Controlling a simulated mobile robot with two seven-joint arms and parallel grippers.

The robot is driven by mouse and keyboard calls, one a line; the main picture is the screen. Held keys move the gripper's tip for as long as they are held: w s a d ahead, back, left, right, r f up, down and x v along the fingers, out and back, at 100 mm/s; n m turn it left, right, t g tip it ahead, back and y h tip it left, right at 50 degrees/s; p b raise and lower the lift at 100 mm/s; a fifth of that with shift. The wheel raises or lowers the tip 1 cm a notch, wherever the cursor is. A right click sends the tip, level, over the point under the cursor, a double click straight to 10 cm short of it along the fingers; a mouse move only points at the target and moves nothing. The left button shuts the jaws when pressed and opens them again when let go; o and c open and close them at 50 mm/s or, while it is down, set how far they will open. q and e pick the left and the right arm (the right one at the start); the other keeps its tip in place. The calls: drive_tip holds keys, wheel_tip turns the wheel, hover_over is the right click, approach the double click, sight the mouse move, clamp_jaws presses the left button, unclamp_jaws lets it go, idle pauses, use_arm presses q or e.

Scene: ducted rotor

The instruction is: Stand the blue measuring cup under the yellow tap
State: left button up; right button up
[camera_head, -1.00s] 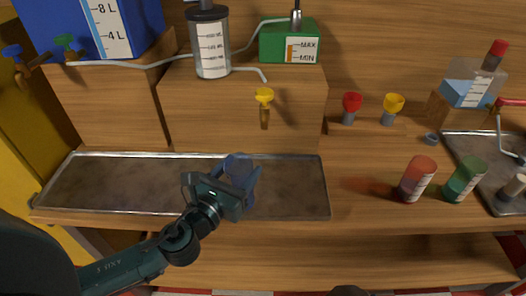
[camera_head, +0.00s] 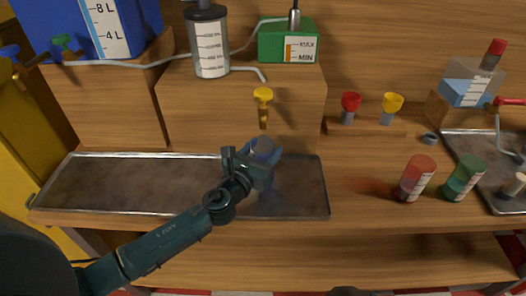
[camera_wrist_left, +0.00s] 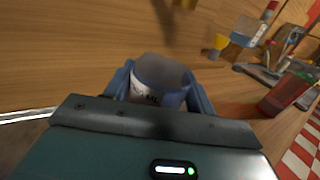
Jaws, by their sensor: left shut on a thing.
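The blue measuring cup (camera_head: 265,147) is a small translucent cup, partly hidden behind my left gripper (camera_head: 257,163) in the head view. In the left wrist view the cup (camera_wrist_left: 161,74) sits between the two fingers, and part of a white label with markings shows. My left gripper is shut on it. The cup is over the metal tray, below the yellow tap (camera_head: 263,97) in the picture. The tap is on the front of a wooden block, with its spout pointing down. I cannot tell whether the cup touches the tray. My right gripper is not in view.
The long metal tray (camera_head: 120,185) has a raised rim and is clear on its left. Another tray (camera_head: 475,142) is at far right.

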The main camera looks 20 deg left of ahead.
use_arm(q)
drive_tip(key=shift+f, duration=0.2)
drive_tip(key=o, duration=0.7)
drive_tip(key=shift+r, duration=0.1)
drive_tip(key=o, duration=0.4)
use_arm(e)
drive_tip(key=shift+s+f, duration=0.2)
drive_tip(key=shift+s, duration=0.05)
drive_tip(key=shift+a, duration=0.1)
use_arm(q)
drive_tip(key=shift+r, duration=0.25)
drive_tip(key=shift+s+a+f, duration=0.1)
drive_tip(key=shift+s+f, duration=0.05)
drive_tip(key=shift+s, duration=0.25)
drive_tip(key=s, duration=0.3)
drive_tip(key=s+a+b, duration=0.1)
drive_tip(key=s, duration=0.3)
drive_tip(key=s+a, duration=0.1)
drive_tip(key=s, duration=0.3)
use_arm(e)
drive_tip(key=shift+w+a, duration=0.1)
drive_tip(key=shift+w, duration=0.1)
